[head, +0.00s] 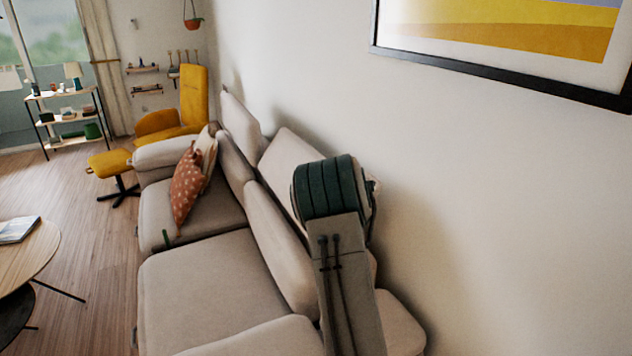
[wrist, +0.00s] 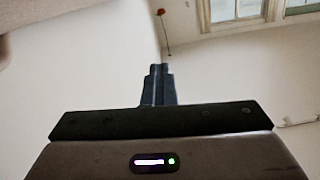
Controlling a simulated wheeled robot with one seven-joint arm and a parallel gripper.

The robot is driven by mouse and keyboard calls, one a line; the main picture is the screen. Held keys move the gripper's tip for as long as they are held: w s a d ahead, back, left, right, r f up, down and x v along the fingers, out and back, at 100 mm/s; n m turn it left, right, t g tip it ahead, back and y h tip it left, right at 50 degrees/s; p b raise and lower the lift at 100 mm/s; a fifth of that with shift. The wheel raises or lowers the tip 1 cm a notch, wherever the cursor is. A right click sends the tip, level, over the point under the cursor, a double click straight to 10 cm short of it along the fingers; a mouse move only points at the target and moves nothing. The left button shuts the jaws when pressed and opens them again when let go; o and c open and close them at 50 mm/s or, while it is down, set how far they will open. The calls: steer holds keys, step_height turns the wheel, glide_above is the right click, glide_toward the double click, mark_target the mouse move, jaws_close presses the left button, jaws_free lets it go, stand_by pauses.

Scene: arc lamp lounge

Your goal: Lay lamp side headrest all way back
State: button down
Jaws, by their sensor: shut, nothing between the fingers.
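The beige sofa (head: 210,275) runs along the wall. Its far headrest (head: 241,121) stands up above the far backrest. Its near headrest (head: 283,158) rises above the near backrest (head: 272,235) and leans toward the wall; my arm covers part of it. No arc lamp shows, so I cannot tell which headrest is on the lamp side. My gripper (wrist: 157,85) is shut and empty in the wrist view, with pale wall ahead of it. A beige padded edge (wrist: 50,22) shows at that view's upper left. In the head view my gripper is hidden behind my arm.
A framed picture (head: 500,35) hangs on the wall at right. A spotted cushion (head: 188,188) leans on the far seat. A yellow armchair (head: 190,95) and footstool (head: 110,162) stand beyond. A round table (head: 32,255) is at left. Wooden floor between is clear.

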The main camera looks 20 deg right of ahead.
stand_by(0.3)
steer(key=c, duration=1.3)
jaws_free()
steer(key=shift+s, duration=0.1)
steer(key=s+b, duration=0.3)
steer(key=s, duration=1)
steer(key=shift+s+d, duration=0.25)
steer(key=shift+s, duration=0.05)
